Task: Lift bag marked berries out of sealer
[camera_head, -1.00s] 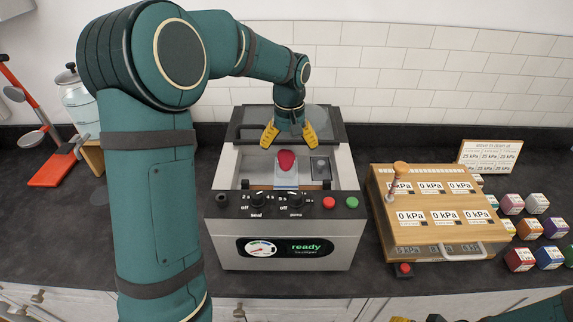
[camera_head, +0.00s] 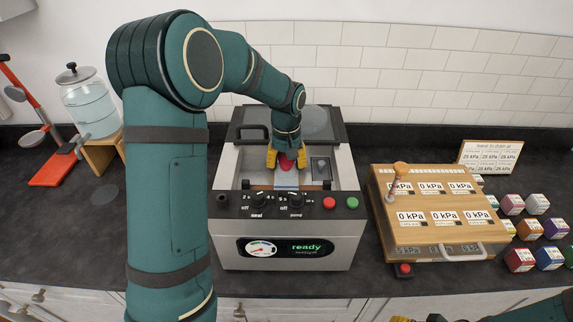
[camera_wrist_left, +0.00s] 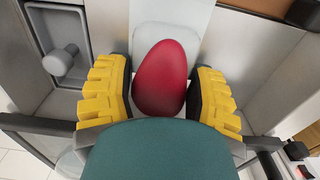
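The bag lies in the sealer's chamber, with a rounded red lump (camera_head: 287,163) and a flat pale part toward the sealer's front. It also shows in the left wrist view as a red egg-shaped lump (camera_wrist_left: 160,78) with its pale part beyond. No berries marking is readable. The sealer (camera_head: 285,232) has its lid raised at the back, and its display reads "ready". My left gripper (camera_head: 287,157) reaches down into the chamber.
A wooden box with kPa readouts (camera_head: 432,238) stands right of the sealer, several coloured cubes (camera_head: 519,260) beyond it. A water jar on a wooden stand (camera_head: 90,105) and an orange stand (camera_head: 52,170) are at left. The chamber walls are close around the gripper.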

